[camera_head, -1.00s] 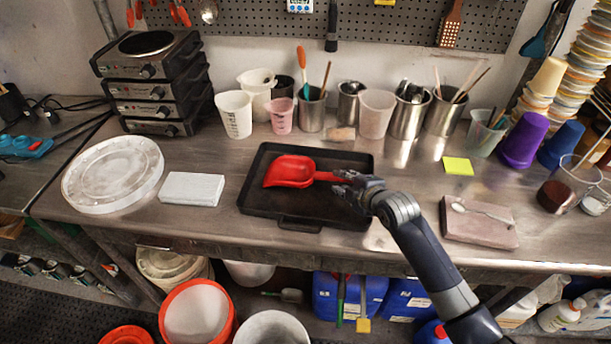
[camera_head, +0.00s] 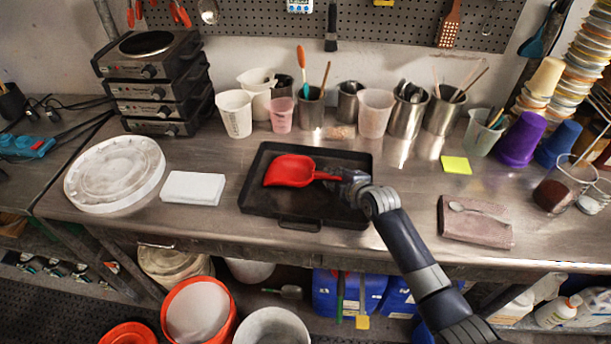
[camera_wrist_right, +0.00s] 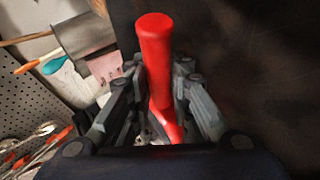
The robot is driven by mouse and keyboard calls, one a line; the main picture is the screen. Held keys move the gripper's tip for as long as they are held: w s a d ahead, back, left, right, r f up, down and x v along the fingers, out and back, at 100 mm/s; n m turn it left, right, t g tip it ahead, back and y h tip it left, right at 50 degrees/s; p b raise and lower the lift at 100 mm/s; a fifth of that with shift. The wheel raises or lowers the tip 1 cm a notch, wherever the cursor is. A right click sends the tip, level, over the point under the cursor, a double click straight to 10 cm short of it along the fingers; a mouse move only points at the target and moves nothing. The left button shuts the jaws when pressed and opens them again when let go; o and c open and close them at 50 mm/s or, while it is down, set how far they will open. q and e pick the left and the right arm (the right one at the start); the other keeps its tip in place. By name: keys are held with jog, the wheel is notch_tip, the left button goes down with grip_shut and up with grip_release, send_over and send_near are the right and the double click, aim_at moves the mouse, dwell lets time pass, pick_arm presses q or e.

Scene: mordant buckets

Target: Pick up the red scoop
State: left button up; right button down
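The red scoop (camera_head: 289,171) lies in the black tray (camera_head: 256,213), its bowl to the left and its handle to the right. My right gripper (camera_head: 345,182) is low over the right part of the tray, at the end of the handle. In the right wrist view the scoop's red handle (camera_wrist_right: 156,60) runs between the two fingers of the right gripper (camera_wrist_right: 160,85). The fingers are close on both sides of it; whether they press on it I cannot tell. My left gripper is not in view.
A white block (camera_head: 193,188) and a round white lid (camera_head: 115,174) lie left of the tray. Cups and metal pots (camera_head: 311,108) stand in a row behind it. A folded cloth (camera_head: 474,222) with a spoon lies to the right, beyond my right arm.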

notch_tip(320, 180, up, 9)
jog(key=shift+f+b, duration=0.2)
jog(key=shift+b, duration=0.7)
jog(key=shift+r, duration=0.7)
